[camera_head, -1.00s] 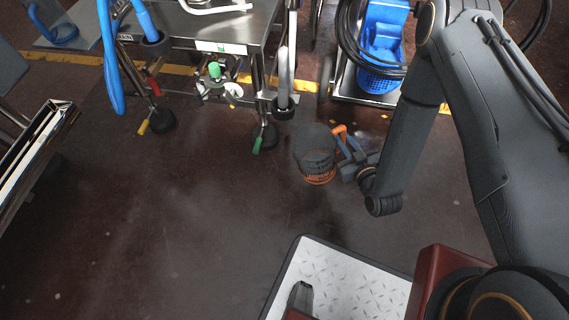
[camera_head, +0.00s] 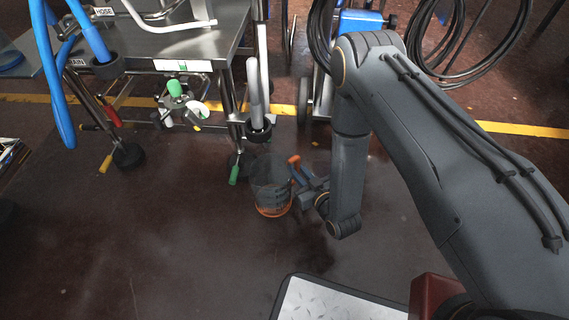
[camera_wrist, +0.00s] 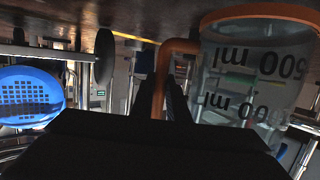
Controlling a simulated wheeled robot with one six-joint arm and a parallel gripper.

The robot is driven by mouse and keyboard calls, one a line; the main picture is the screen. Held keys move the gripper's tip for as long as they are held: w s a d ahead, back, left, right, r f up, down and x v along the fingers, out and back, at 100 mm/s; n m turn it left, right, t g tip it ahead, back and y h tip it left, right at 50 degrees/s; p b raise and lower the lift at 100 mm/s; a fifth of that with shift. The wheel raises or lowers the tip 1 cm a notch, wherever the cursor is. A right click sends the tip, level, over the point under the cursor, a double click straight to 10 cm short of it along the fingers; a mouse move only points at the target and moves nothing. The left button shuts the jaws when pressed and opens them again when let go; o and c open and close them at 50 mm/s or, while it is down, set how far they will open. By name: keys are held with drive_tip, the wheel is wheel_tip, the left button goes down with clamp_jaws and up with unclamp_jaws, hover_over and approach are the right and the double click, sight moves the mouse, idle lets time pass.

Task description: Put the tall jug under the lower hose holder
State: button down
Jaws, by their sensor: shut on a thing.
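The tall jug (camera_head: 268,190) is clear, with dark markings, an orange rim band and an orange handle. My gripper (camera_head: 300,184) is shut on its handle, at the jug's right side. In the wrist view the jug (camera_wrist: 255,75) appears upside down beside the dark fingers (camera_wrist: 172,98), which meet the orange handle (camera_wrist: 180,46). A black, cup-like hose holder (camera_head: 257,134) with a grey hose end sits low at the table's right leg, above and slightly left of the jug in the picture. Another black holder (camera_head: 107,68) with a blue hose is higher at left. The jug's clearance above the floor is unclear.
A steel table (camera_head: 190,42) carries pipes and labels. Its feet, with green and orange levers (camera_head: 234,174), stand left of the jug. A wheeled cart (camera_head: 325,95) with blue parts stands behind my arm. The dark floor (camera_head: 150,250) in front is open.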

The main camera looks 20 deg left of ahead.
drive_tip(key=b+x, duration=0.2)
drive_tip(key=x, duration=0.2)
drive_tip(key=f+b+x, duration=0.1)
drive_tip(key=b+x, duration=0.2)
drive_tip(key=x, duration=0.2)
drive_tip(key=shift+s+d+f, duration=0.15)
drive_tip(key=shift+d, duration=0.05)
drive_tip(key=c, duration=1.7)
unclamp_jaws()
